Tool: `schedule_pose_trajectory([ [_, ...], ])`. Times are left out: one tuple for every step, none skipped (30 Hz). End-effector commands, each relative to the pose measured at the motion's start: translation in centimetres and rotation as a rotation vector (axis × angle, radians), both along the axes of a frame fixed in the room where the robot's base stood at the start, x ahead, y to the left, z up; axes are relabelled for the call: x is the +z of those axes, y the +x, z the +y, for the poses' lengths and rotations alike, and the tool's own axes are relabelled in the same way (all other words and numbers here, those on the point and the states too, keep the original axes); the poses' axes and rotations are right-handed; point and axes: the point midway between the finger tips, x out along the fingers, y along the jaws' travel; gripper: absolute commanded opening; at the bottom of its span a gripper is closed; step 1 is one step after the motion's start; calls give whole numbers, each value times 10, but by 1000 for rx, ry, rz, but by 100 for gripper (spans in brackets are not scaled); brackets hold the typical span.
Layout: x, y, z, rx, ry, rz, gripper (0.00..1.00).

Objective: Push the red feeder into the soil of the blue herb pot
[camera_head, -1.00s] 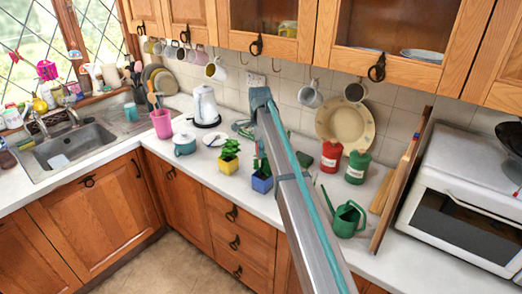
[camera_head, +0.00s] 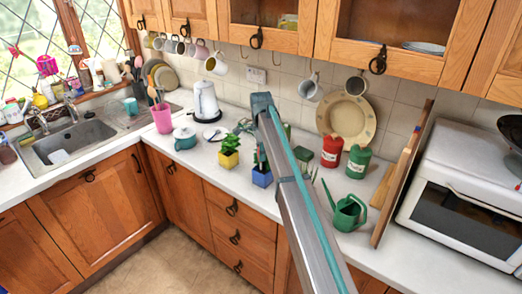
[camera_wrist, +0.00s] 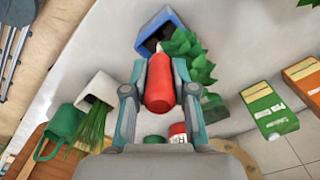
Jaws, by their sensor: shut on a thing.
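The red feeder (camera_wrist: 160,85) is a rounded red bottle with a pale tip, held between the two fingers of my gripper (camera_wrist: 160,76). Its tip points toward the blue herb pot (camera_wrist: 171,18) and overlaps the pot's near edge in the wrist view. I cannot tell whether the tip touches the dark soil (camera_wrist: 149,43). Green leaves grow at the pot's right side. In the head view the blue pot (camera_head: 262,179) stands on the counter, partly behind my arm, which hides the gripper and feeder.
A yellow pot (camera_head: 229,159) with a plant stands left of the blue pot. A white pot (camera_wrist: 99,83) with grass and a green watering can (camera_head: 347,214) are nearby. Red (camera_head: 331,152) and green canisters (camera_head: 358,162) stand behind. Counter in front of the pots is clear.

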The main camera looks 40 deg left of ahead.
Motion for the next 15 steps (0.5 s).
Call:
schedule_pose_trajectory([
  [-5, 0, 0, 0, 0, 0, 6],
  [-6, 0, 0, 0, 0, 0, 6],
  [-8, 0, 0, 0, 0, 0, 6],
  [-9, 0, 0, 0, 0, 0, 6],
  [-10, 0, 0, 0, 0, 0, 6],
  [-11, 0, 0, 0, 0, 0, 6],
  [-11, 0, 0, 0, 0, 0, 6],
  [-12, 0, 0, 0, 0, 0, 6],
  [-12, 0, 0, 0, 0, 0, 6],
  [-12, 0, 0, 0, 0, 0, 6],
  [-12, 0, 0, 0, 0, 0, 6],
  [-12, 0, 0, 0, 0, 0, 6],
  [-12, 0, 0, 0, 0, 0, 6],
  [-12, 0, 0, 0, 0, 0, 6],
  [-12, 0, 0, 0, 0, 0, 6],
])
